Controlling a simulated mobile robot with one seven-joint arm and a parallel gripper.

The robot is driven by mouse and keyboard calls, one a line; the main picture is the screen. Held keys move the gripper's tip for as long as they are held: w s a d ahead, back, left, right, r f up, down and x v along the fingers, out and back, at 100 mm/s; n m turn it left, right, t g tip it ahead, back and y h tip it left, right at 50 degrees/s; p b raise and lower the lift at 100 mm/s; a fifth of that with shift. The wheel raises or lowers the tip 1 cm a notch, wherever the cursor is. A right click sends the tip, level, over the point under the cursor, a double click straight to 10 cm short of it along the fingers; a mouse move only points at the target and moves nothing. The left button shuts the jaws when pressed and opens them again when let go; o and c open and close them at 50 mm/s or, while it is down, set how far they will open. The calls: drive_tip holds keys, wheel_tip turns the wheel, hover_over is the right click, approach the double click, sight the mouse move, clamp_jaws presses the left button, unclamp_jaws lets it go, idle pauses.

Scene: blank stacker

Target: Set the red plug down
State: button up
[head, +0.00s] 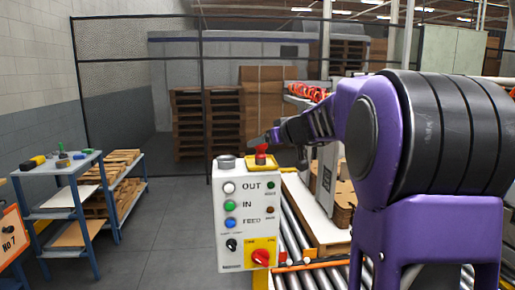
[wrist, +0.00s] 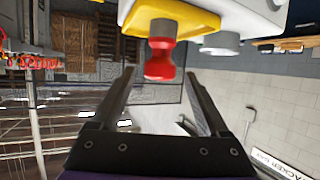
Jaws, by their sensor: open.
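The red plug (head: 262,152) is upright on top of the grey control box (head: 229,240), at its right rear corner. In the wrist view, which looks upside down, the red plug (wrist: 160,60) sits against a grey round base on a yellow plate (wrist: 185,16). My gripper (head: 274,137) is at the plug from the right side in the head view. In the wrist view my gripper (wrist: 160,76) is open, with one finger on each side of the plug's end and gaps showing. The plug's far side is hidden.
The box top also carries a grey round cap (head: 226,162) left of the plug. The front has buttons and a red rotary switch (head: 261,257). A roller conveyor (head: 300,225) runs behind on the right. A blue shelf (head: 75,180) stands left; open floor lies between.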

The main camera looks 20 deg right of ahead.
drive_tip(key=v, duration=0.6)
drive_tip(key=shift+s+b, duration=0.2)
drive_tip(key=shift+b, duration=0.15)
drive_tip(key=shift+r, duration=0.15)
